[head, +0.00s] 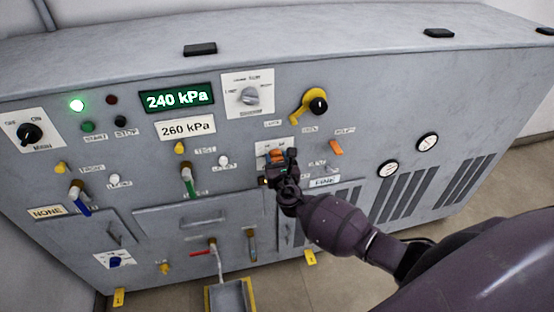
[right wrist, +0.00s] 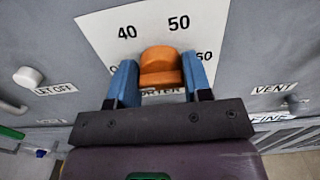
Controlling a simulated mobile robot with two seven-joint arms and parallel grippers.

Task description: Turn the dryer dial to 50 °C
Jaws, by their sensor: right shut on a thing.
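The dial is an orange knob (right wrist: 161,68) on a white plate (right wrist: 98,30) marked 40 and 50, with parts of other numbers showing at the sides. My right gripper (right wrist: 158,74) has its two blue fingers on either side of the knob and is shut on it. The knob's top lies between the 40 and the 50; no clear pointer shows. The fingers hide part of the plate's lettering. In the head view my right gripper (head: 281,168) covers most of the dial, and only a bit of orange (head: 277,154) shows. My left gripper is not in view.
A VENT lever (right wrist: 297,101) is at right. A green display (head: 176,98) reads 240 kPa.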

